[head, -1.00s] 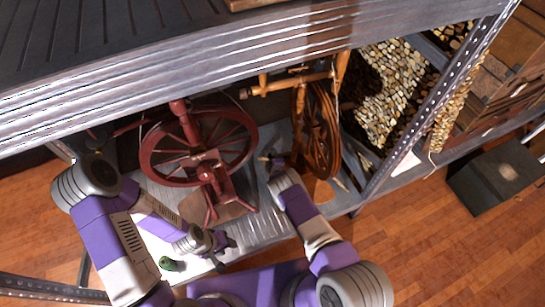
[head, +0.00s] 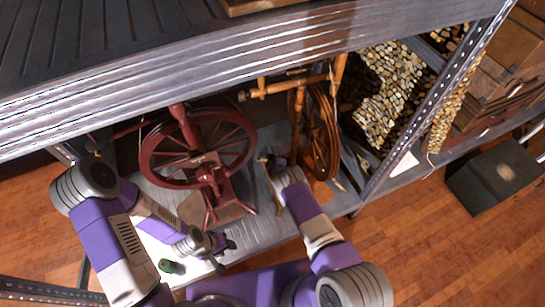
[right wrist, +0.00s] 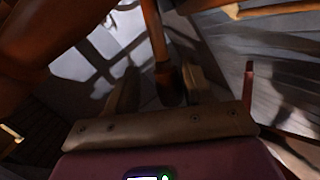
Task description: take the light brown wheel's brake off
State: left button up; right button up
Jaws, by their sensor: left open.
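The light brown spinning wheel (head: 320,135) stands upright on the shelf, right of the dark red spinning wheel (head: 200,148). My right gripper (head: 267,162) is low, just left of the light brown wheel. In the right wrist view, its two fingers (right wrist: 158,88) are apart. A light brown leg-like post (right wrist: 157,40) shows between them; I cannot tell whether they touch it. A thin brown rod (head: 277,200) shows beside my right gripper. I cannot make out the brake itself. My left gripper (head: 230,252) is open and empty, at the shelf's front below the red wheel.
The metal shelf above (head: 200,85) hangs low over both wheels. A small green object (head: 171,266) lies near my left gripper. The shelf front between my arms is clear.

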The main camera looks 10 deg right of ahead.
jog(key=shift+s+f, duration=0.1)
jog(key=p+v, duration=0.4)
jog(key=v, duration=0.3)
jog(key=shift+s, duration=0.2)
dwell(0.8)
